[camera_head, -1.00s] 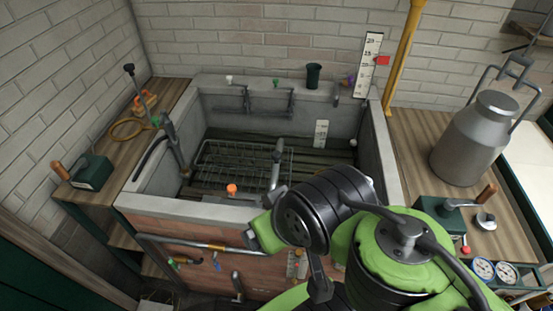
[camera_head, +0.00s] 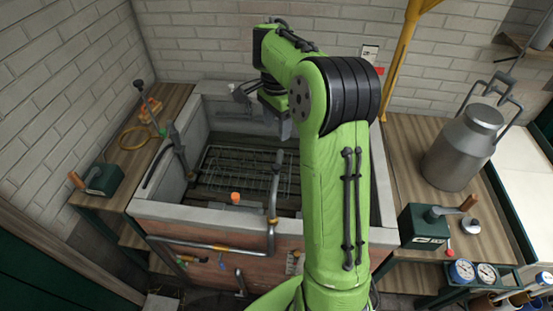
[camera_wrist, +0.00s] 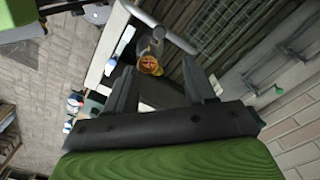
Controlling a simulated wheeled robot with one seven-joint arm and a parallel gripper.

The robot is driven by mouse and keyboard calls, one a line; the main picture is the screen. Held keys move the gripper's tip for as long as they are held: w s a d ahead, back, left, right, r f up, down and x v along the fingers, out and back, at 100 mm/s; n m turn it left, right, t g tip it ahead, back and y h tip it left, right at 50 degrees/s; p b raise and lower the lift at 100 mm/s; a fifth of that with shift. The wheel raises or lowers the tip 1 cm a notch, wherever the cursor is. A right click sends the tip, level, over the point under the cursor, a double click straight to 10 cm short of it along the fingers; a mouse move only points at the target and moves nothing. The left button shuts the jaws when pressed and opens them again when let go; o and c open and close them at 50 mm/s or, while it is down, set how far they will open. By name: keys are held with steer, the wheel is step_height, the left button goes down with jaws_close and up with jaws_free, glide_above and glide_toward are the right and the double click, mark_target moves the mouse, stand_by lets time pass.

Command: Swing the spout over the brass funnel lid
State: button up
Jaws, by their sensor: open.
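A grey bent pipe that looks like the spout (camera_head: 274,185) rises at the trough's front wall, with its upper end over the trough; a grey pipe (camera_wrist: 172,28) also crosses the wrist view. I cannot identify the brass funnel lid for certain. A round orange-brass piece (camera_wrist: 150,66) lies beyond my fingers in the wrist view. My gripper (camera_head: 282,128) hangs over the trough's back half, partly hidden by its own arm. In the wrist view my gripper (camera_wrist: 160,88) has its two fingers wide apart, with nothing between them.
The stone trough (camera_head: 165,207) holds a wire rack (camera_head: 222,170). An orange knob (camera_head: 235,197) shows by its front wall. A milk can (camera_head: 462,150) and a green crank box (camera_head: 424,226) stand on the right bench. A yellow post (camera_head: 398,60) rises behind. My arm hides the trough's right part.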

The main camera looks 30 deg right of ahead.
mark_target(277, 166)
step_height(277, 166, down, 15)
steer(key=shift+f+b, duration=0.1)
steer(key=shift+b, duration=0.4)
jaws_close()
